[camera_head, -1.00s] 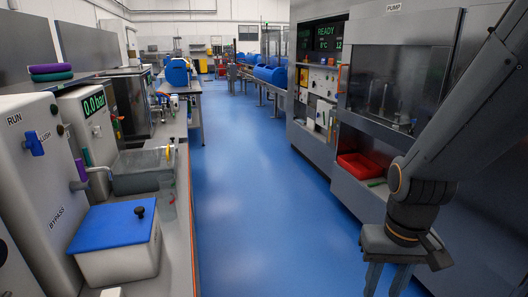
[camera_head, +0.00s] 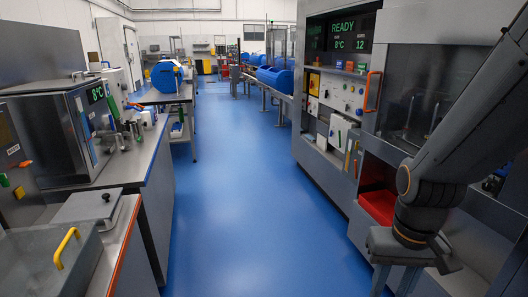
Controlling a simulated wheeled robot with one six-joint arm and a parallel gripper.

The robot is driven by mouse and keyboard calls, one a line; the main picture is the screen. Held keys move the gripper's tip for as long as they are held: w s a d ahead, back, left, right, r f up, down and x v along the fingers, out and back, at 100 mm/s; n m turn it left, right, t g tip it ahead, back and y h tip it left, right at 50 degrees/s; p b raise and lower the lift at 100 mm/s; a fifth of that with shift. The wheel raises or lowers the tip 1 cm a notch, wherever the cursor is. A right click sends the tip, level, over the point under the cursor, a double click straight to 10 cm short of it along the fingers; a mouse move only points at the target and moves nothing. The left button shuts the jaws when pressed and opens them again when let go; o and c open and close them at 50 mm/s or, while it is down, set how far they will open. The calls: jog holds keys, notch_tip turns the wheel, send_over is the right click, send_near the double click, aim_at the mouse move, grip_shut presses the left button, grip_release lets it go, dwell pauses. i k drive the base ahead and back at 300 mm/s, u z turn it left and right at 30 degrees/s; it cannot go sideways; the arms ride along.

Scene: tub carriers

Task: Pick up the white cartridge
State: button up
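I cannot pick out the white cartridge for certain. A small white block (camera_head: 339,131) shows on the front of the machine at the right, below its control panel, but it is too small to name surely. My gripper (camera_head: 394,284) hangs at the bottom right, pointing down, well apart from that block. Its two fingers stand apart with nothing seen between them. The fingertips are cut off by the frame's lower edge.
A blue floor aisle (camera_head: 228,190) runs clear ahead. At the left are benches with a grey-lidded box (camera_head: 88,207), a yellow-handled tub (camera_head: 50,262) and a steel unit (camera_head: 55,135). A red bin (camera_head: 378,205) sits in the right machine, close to my arm. Blue drums stand further back.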

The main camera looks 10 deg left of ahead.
aim_at(145, 116)
jog(key=i, duration=2.15)
jog(key=u, duration=1.75)
jog(key=i, duration=1)
jog(key=z, duration=0.45)
jog(key=k, duration=0.55)
jog(key=z, duration=0.8)
jog(key=i, duration=2.55)
jog(key=u, duration=0.1)
